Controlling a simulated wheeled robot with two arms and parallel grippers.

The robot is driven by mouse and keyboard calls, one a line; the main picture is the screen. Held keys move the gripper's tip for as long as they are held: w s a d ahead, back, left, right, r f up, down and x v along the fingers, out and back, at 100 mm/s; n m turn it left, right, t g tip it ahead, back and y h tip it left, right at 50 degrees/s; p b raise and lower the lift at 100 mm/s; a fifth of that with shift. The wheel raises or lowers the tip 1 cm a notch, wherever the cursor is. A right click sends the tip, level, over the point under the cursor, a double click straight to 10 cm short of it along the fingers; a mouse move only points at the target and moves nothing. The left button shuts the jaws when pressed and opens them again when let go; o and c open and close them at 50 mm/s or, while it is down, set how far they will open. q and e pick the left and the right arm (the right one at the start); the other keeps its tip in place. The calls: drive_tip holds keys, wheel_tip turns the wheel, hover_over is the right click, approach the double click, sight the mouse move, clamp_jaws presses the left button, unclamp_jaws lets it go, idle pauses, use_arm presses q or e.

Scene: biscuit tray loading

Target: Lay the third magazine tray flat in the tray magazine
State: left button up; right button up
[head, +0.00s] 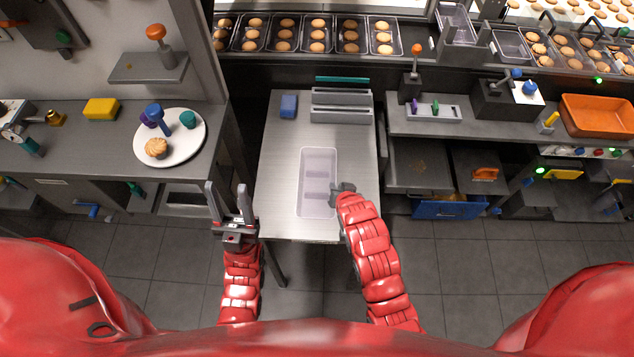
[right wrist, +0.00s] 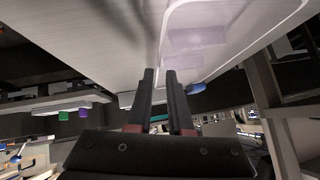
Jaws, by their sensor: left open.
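A clear, pale plastic tray (head: 318,152) with a few compartments lies over the metal work table (head: 275,190), long side pointing away from me. My right gripper (head: 338,190) is at the tray's right edge. In the right wrist view the fingers (right wrist: 161,75) stand close together with a narrow gap, and the tray's rim (right wrist: 163,30) runs towards it; whether they grip the rim is unclear. My left gripper (head: 229,192) is open and empty, left of the table. A grey holder with clear trays (head: 455,22), which looks like the tray magazine, stands at the back right.
Two grey slotted racks (head: 340,115) and a blue block (head: 288,106) are on the table's far part. Behind is a conveyor with biscuit trays (head: 318,35). A side counter holds a white plate (head: 190,152); an orange bin (head: 598,115) stands far right.

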sight(317, 183)
drive_tip(key=shift+w+a+p, duration=0.1)
drive_tip(key=shift+w+p, duration=0.1)
drive_tip(key=shift+p, duration=0.1)
drive_tip(key=p+x, duration=0.1)
drive_tip(key=x, duration=0.1)
drive_tip(key=shift+w+f+p, duration=0.25)
drive_tip(key=shift+f+p, duration=0.05)
drive_tip(key=shift+p, duration=0.1)
drive_tip(key=shift+x, duration=0.85)
drive_tip(key=shift+s+f, duration=0.1)
drive_tip(key=shift+f, duration=0.05)
clamp_jaws()
